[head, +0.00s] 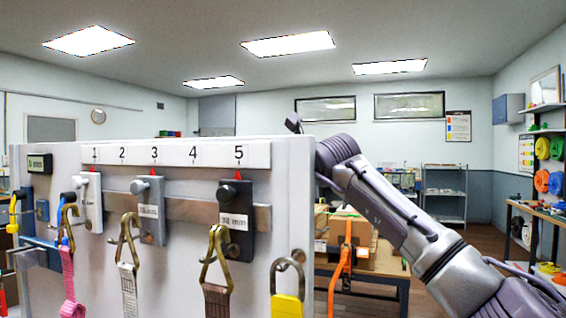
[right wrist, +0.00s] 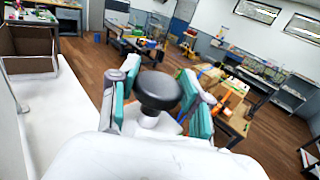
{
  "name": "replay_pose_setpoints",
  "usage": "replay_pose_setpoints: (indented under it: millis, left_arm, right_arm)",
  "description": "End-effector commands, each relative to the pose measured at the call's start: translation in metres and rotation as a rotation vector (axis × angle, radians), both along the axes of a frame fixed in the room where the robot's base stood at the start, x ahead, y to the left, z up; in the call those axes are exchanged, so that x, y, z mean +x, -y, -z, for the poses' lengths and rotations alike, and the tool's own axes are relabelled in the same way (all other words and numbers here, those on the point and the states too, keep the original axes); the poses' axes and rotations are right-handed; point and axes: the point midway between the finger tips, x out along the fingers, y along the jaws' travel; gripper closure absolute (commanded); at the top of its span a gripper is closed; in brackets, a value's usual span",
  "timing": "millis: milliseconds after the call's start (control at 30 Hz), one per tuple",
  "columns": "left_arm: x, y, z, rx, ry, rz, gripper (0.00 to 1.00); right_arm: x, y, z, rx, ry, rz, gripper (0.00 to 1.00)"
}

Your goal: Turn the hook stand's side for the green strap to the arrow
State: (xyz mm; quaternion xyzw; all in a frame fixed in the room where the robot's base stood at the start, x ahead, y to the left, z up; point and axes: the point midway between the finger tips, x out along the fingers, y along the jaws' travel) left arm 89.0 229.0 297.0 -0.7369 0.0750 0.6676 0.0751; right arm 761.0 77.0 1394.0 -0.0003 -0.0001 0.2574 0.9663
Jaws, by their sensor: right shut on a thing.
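In the right wrist view my right gripper (right wrist: 157,108) has its teal-padded fingers on either side of a round black knob (right wrist: 158,88) and is shut on it. A pale piece shows just under the knob; whether this belongs to the hook stand I cannot tell. In the head view my right arm (head: 400,225) reaches behind the white strap wall (head: 285,215), which hides the gripper and what it holds. I cannot make out the stand's sides, a green strap on it, or its arrow. My left gripper is not in view.
An orange strap (head: 340,268) hangs behind at the right. A cardboard box (right wrist: 28,45) stands at the left in the wrist view.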

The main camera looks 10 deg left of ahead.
Motion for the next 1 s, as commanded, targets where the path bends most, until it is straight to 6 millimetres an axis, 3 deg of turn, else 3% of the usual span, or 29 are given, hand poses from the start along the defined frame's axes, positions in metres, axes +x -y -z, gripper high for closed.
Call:
replay_pose_setpoints:
  millis: [233, 267, 400, 767, 1000]
  left_arm:
    - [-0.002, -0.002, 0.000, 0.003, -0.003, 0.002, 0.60]
    - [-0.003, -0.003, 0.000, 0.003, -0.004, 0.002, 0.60]
    - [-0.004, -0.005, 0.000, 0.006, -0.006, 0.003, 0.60]
    - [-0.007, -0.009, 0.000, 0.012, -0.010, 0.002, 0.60]
    - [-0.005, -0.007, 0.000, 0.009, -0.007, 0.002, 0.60]
  right_arm:
    - [-0.001, 0.000, -0.003, 0.003, 0.004, -0.001, 1.00]
    - [-0.001, 0.000, -0.003, 0.003, 0.004, -0.001, 0.51]
    - [0.000, 0.000, -0.002, 0.003, 0.003, -0.001, 0.27]
    - [-0.001, 0.001, -0.001, 0.001, 0.000, 0.000, 0.26]
    - [-0.014, 0.009, -0.001, 0.000, 0.002, -0.003, 0.26]
